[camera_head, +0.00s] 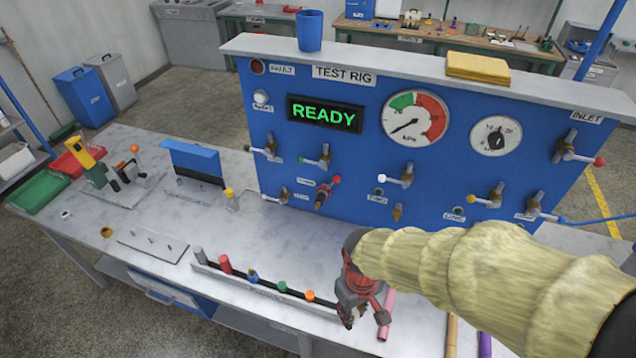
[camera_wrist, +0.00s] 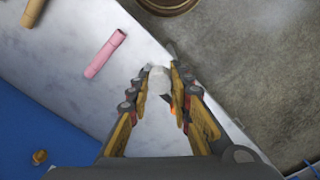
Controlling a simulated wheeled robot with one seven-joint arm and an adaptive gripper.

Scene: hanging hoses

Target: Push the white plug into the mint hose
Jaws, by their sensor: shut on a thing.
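My gripper (camera_head: 350,312) is low over the front edge of the bench, at the right end of a plug rack. In the wrist view my gripper (camera_wrist: 158,76) is shut on a pale white piece, the white plug (camera_wrist: 158,84), held between the fingertips. The plug is hidden by my gripper in the head view. I cannot make out a mint hose in either view.
A tan hose (camera_head: 451,336) and a purple hose (camera_head: 485,344) are further right. The rack (camera_head: 235,277) holds grey, red, blue, green and orange plugs. Behind stands the blue test rig panel (camera_head: 350,165) with valves and gauges. The bench (camera_head: 150,215) has bare room on the left.

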